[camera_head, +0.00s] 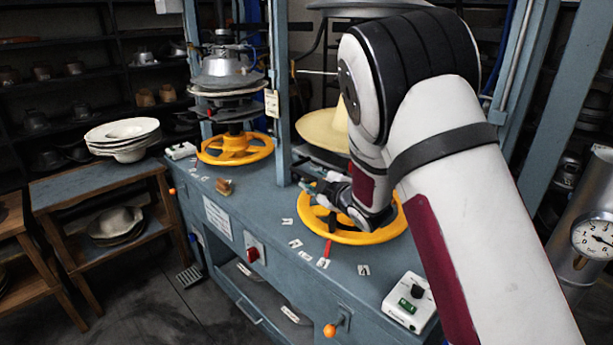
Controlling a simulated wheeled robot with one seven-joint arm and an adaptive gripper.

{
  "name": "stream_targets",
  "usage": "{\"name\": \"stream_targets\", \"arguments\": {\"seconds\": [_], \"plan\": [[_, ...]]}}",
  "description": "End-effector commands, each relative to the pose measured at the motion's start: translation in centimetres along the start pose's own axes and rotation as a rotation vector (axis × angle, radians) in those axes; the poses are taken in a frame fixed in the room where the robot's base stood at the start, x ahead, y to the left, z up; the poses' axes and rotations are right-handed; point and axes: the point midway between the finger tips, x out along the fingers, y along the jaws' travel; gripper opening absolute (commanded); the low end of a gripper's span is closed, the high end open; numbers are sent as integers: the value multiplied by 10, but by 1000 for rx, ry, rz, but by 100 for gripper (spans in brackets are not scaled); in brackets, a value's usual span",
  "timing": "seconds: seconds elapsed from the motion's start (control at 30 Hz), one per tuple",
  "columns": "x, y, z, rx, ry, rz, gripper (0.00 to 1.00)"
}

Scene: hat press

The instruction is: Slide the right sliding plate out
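The press is a blue-grey bench with two stations. At the right station, a grey round plate (318,155) sits under a cream hat (320,128) and above a yellow handwheel (370,236). I take this plate to be the right sliding plate; my arm hides its right part. My gripper (304,174) is beside the plate's lower front edge, above the handwheel. It points left. I cannot tell whether it touches the plate, or whether its fingers are open or shut.
The left station has a metal hat form (226,66) over another yellow handwheel (236,148). Blue uprights (279,90) flank the stations. A white control box (409,302) sits at the bench's front right. A wooden side table (95,180) with stacked hats stands left.

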Motion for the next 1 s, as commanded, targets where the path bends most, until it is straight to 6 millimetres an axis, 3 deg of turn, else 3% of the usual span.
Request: {"name": "stream_targets", "arguments": {"seconds": [0.1, 0.3, 0.67, 0.7, 0.83, 1.0], "plan": [[21, 0, 0, -2, 1, 0, 31], [41, 0, 0, 0, 0, 0, 31], [47, 0, 0, 1, -1, 0, 31], [47, 0, 0, 1, -1, 0, 29], [47, 0, 0, 1, -1, 0, 0], [47, 0, 0, 1, -1, 0, 0]]}}
